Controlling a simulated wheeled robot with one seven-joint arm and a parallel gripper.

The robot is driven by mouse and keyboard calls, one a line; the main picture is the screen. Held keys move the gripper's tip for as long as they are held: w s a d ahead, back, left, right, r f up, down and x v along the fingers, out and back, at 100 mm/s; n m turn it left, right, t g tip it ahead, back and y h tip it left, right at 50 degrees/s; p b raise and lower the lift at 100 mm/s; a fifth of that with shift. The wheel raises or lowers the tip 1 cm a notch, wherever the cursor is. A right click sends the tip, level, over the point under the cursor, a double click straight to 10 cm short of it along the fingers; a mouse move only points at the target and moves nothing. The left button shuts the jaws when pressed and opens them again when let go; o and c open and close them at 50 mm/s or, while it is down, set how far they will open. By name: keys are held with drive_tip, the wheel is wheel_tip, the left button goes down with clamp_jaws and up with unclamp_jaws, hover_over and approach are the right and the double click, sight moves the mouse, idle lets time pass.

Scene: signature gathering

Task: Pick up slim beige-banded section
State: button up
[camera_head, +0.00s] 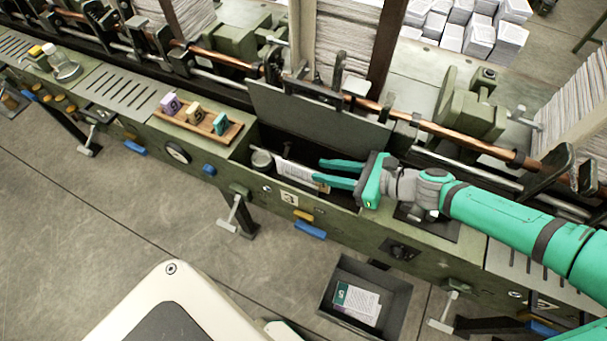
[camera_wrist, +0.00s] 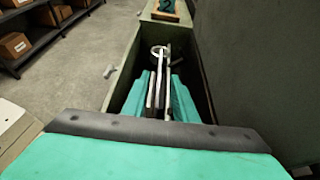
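Thin paper sections (camera_head: 296,171) stand on edge in the open trough of the green machine. In the wrist view, at least two narrow upright sections (camera_wrist: 154,92) show edge-on between my fingers. I cannot make out a beige band on them. My teal gripper (camera_head: 321,171) reaches into the trough from the right in the head view. Its two fingers are spread, one on each side of the sections, and a dark gap shows between them. In the wrist view my gripper (camera_wrist: 158,88) straddles the sections. Whether a finger touches them is not clear.
The trough (camera_head: 257,138) has a raised grey lid (camera_head: 320,118) behind it. A round metal piece (camera_head: 262,159) sits at its left end. A wooden rack (camera_head: 190,127) holds three numbered blocks. A dark floor bin (camera_head: 398,303) below holds printed sections (camera_head: 357,303).

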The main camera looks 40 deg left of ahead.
sight(303, 176)
drive_tip(key=shift+x, duration=3.6)
clamp_jaws()
